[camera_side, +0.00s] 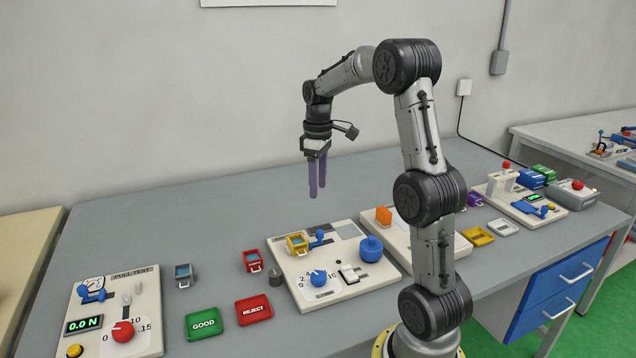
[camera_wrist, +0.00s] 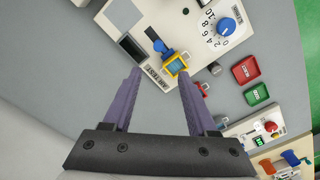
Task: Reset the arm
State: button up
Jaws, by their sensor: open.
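My gripper (camera_side: 317,194) hangs in the air above the workbench, fingers pointing down, above and behind the middle test board (camera_side: 340,290). In the wrist view my gripper (camera_wrist: 161,80) shows two purple fingers set wide apart, with nothing held between them. A yellow-framed box (camera_side: 297,244) with a blue inside sits on the test board beside a blue clamp (camera_side: 318,237). The box also shows in the wrist view (camera_wrist: 175,66), beyond the fingertips.
A pull-test board (camera_side: 116,310) reading 0.0 N, a green GOOD tray (camera_side: 205,323) and a red REJECT tray (camera_side: 254,310) lie at left. A grey box (camera_side: 183,275) and a red box (camera_side: 253,260) stand near them. More fixtures stand right. The back left bench is clear.

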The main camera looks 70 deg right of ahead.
jog(key=s+a+r+n+t+h, duration=0.1)
jog(key=a+r+n, duration=0.1)
jog(key=a+r, duration=0.45)
jog(key=a+r+n+t, duration=0.1)
jog(key=a+r+t, duration=0.15)
jog(key=a, duration=0.75)
jog(key=s+a+f+m+t+y, duration=0.1)
jog(key=s+a+f, duration=0.4)
jog(key=s+a, duration=0.5)
jog(key=shift+s+a+m+t, duration=0.3)
jog(key=shift+s+m+t, duration=0.25)
jog(key=shift+s+m, duration=0.85)
